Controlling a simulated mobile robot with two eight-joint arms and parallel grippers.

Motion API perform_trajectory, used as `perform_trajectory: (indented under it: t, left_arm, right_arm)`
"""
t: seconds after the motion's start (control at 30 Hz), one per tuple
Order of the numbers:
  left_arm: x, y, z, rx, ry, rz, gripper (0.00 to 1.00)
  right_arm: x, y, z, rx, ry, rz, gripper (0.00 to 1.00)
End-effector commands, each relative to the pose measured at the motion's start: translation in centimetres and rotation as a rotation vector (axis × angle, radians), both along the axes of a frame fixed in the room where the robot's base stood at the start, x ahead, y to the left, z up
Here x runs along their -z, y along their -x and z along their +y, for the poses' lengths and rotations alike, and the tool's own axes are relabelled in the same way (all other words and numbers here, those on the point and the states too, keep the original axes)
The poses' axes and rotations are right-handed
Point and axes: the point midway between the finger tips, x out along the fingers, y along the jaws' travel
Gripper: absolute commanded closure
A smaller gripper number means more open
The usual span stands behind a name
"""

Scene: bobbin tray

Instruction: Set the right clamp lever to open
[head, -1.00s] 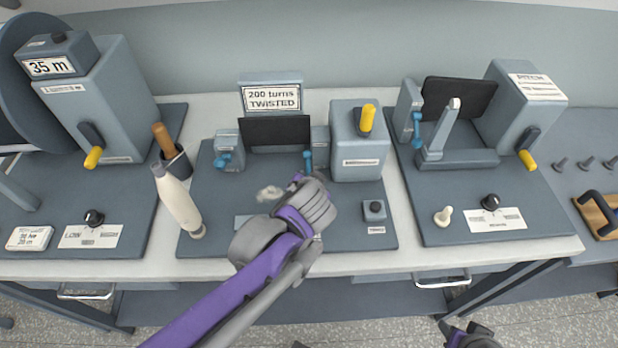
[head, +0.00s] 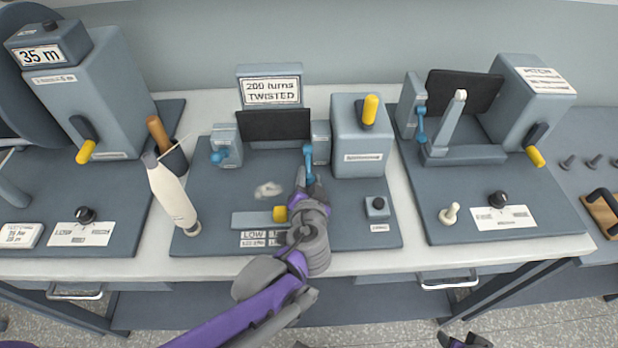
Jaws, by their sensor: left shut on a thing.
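The right clamp (head: 320,142) is a grey block on the middle station, right of the black panel. Its blue lever (head: 308,160) hangs downward on the block's front left side. My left gripper (head: 308,184) is shut on the lower end of this lever, and its fingers hide that end. The left clamp (head: 224,136) stands on the other side of the panel, with its own blue lever (head: 220,156) pointing toward the front. My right gripper (head: 464,341) shows only partly at the bottom edge, far from the clamps; its jaws are unclear.
A grey box with a yellow-handled crank (head: 370,108) stands just right of the right clamp.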

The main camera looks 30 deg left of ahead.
Motion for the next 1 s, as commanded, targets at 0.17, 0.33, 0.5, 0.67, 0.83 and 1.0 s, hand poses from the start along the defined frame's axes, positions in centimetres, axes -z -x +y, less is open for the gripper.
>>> perform_trajectory:
  t: [0.17,0.33,0.5,0.67,0.83,1.0]
  left_arm:
    - [0.06,0.04,0.0,-0.001,0.002,0.002,1.0]
    - [0.05,0.04,0.01,-0.001,0.002,0.002,0.35]
    - [0.03,0.03,0.0,-0.001,0.002,0.002,0.35]
    - [0.04,0.02,-0.02,-0.001,0.002,0.002,0.35]
    - [-0.06,0.03,-0.03,0.0,0.006,0.007,0.35]
    - [-0.64,0.19,-0.1,-0.002,0.037,0.054,0.35]
  right_arm:
    - [0.0,0.0,0.0,0.0,0.0,0.0,0.5]
    - [0.0,0.0,0.0,0.0,0.0,0.0,0.5]
    - [0.0,0.0,0.0,0.0,0.0,0.0,0.5]
    - [0.0,0.0,0.0,0.0,0.0,0.0,0.5]
    - [-0.12,-0.02,0.0,0.0,0.0,0.0,0.5]
    - [-0.99,-0.17,0.0,0.0,0.0,-0.004,0.5]
